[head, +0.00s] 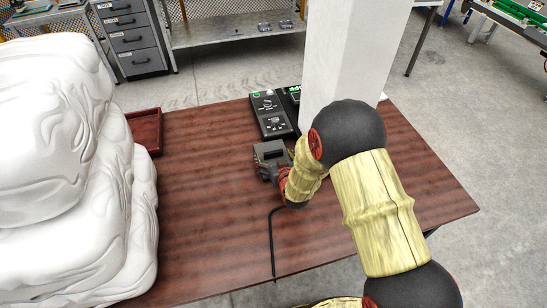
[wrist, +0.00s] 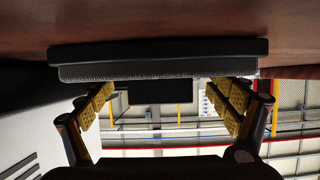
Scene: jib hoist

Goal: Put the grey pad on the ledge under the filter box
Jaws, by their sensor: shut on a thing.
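My gripper (head: 266,172) is low over the wooden table, left of the white column. In the wrist view my gripper (wrist: 163,90) has its yellow-padded fingers on either side of a wide, flat grey piece (wrist: 160,73) with a dark slab along it, which I take for the grey pad. The fingers are shut on it. A small grey box-like shape (head: 270,151) with a dark recess shows at the gripper in the head view; I cannot tell whether it is the pad or the filter box. No ledge can be made out clearly.
The wooden table (head: 205,190) has free room left of and in front of my gripper. A black control panel (head: 269,115) lies behind it. The white column (head: 350,60) stands close on the right. A black bent rod (head: 271,245), a red tray (head: 147,130) and white draped bulk (head: 60,170) are nearby.

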